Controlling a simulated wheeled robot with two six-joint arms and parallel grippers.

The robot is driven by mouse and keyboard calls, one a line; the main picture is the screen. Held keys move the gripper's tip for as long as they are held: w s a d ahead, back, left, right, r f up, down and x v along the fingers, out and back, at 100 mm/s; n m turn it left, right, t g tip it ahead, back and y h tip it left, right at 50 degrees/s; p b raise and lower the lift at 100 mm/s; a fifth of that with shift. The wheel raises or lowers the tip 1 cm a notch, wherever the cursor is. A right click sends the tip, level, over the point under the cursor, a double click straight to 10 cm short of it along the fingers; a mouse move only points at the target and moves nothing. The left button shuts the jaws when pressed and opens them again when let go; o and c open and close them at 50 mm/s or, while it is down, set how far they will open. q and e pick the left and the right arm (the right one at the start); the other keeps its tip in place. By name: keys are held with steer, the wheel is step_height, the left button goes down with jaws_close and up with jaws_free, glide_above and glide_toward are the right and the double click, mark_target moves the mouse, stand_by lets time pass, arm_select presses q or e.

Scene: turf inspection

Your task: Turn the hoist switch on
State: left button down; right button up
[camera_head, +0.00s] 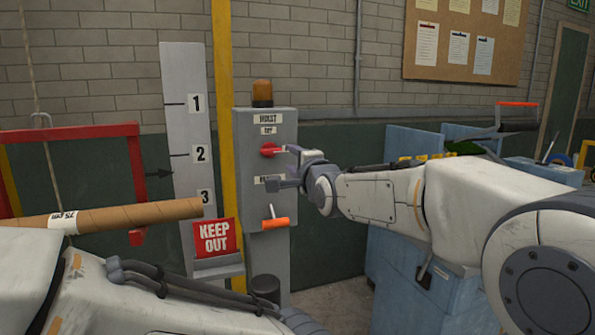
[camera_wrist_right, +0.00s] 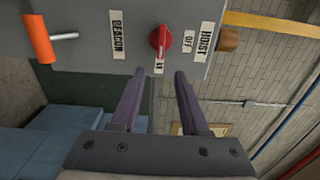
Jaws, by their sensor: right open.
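The hoist switch is a red rotary knob (camera_head: 269,150) on a grey control box (camera_head: 247,165), below the HOIST and OFF labels. In the right wrist view the knob (camera_wrist_right: 161,41) lies just beyond my fingertips, roughly centred between them, with a small, hard-to-read label at its lower edge. A pale line runs along the knob's grip. My right gripper (camera_head: 278,167) is open and empty in front of the box; its fingers (camera_wrist_right: 160,73) show no clear contact with the knob. My left arm crosses the lower left of the head view, but its gripper is out of sight.
An orange-handled lever (camera_head: 275,223) sits low on the box, and an amber beacon (camera_head: 262,93) on top. A red KEEP OUT sign (camera_head: 214,238) and cardboard tube (camera_head: 130,214) are at left. Blue cabinets (camera_head: 395,265) stand right, behind my right arm.

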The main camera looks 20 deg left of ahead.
steer(key=shift+v, duration=1.45)
steer(key=s+d+f+n+g+h+p, duration=0.2)
steer(key=s+d+f+n+g, duration=0.25)
steer(key=s+f, duration=0.4)
steer(key=s+d+f+n+g+h+p, duration=0.35)
steer(key=s+f+n, duration=0.3)
steer(key=s, duration=0.35)
steer(key=s+d+f+n+g+h+p, duration=0.1)
steer(key=s+d+f+n+g, duration=0.2)
steer(key=s+d, duration=0.3)
steer(key=s+d+f+n+g+h+p, duration=0.1)
steer(key=s+d+f+n+g, duration=0.3)
steer(key=s, duration=0.9)
steer(key=d+f+h, duration=0.1)
steer(key=d, duration=0.2)
steer(key=shift+d+n, duration=0.3)
steer(key=shift+n, duration=0.1)
steer(key=shift+s+h, duration=0.1)
steer(key=shift+h, duration=0.15)
